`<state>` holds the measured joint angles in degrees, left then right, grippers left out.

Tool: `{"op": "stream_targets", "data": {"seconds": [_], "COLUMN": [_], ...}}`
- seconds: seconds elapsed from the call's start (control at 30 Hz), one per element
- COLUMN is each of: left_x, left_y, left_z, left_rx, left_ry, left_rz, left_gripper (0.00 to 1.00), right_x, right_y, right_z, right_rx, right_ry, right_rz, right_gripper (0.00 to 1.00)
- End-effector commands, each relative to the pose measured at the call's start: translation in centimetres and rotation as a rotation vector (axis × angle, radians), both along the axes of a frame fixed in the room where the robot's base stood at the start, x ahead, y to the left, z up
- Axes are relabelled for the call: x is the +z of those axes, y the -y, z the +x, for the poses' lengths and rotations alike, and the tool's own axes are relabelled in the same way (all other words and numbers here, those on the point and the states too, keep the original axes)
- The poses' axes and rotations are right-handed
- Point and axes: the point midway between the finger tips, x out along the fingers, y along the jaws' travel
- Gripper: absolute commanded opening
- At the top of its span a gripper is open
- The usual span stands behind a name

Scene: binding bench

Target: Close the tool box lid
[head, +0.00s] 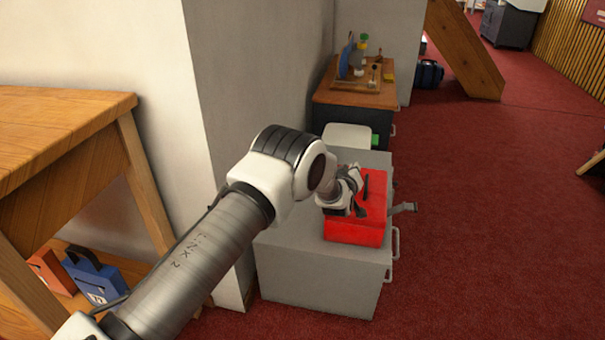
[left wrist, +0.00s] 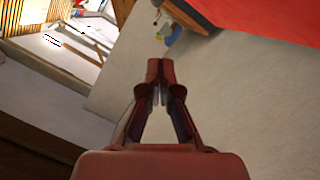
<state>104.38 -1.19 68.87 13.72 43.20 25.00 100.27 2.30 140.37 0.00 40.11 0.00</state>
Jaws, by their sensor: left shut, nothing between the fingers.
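The red tool box (head: 358,232) sits on top of a grey cabinet, partly hidden behind my left arm. A flat red top surface shows to the right of my wrist; I cannot tell whether the lid is fully down. In the left wrist view a red surface (left wrist: 275,18) fills the top right corner. My left gripper (head: 363,196) is over or beside the box in the head view. Its fingertips (left wrist: 160,68) are together and empty, apart from the red surface in the wrist view. My right gripper is not in view.
The grey cabinet (head: 320,285) has handles on its right side. A grey piece (head: 403,208) sticks out beyond its right edge. A bench (head: 350,95) with tools stands behind. A wall and wooden table (head: 60,105) are at left. Red floor (head: 480,230) is clear at right.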

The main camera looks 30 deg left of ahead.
Motion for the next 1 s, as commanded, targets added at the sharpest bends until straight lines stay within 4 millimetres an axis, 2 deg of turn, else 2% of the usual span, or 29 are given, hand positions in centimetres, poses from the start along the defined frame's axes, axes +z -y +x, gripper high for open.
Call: {"op": "stream_targets", "data": {"seconds": [0.13,0.4,1.0], "left_x": [-1.2,-2.8,-3.6], "left_y": [1.5,3.2,4.0], "left_z": [0.4,0.9,1.1], "left_rx": [-0.001,0.000,-0.001], "left_ry": [-0.034,-0.032,-0.035], "left_rz": [0.119,0.116,0.115], "left_gripper": [0.00,0.00,0.00], "right_x": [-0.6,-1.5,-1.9], "right_y": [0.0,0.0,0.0], "right_z": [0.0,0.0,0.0], "right_rx": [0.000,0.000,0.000], "right_ry": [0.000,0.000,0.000], "right_rz": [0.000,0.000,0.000], "right_gripper": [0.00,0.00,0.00]}}
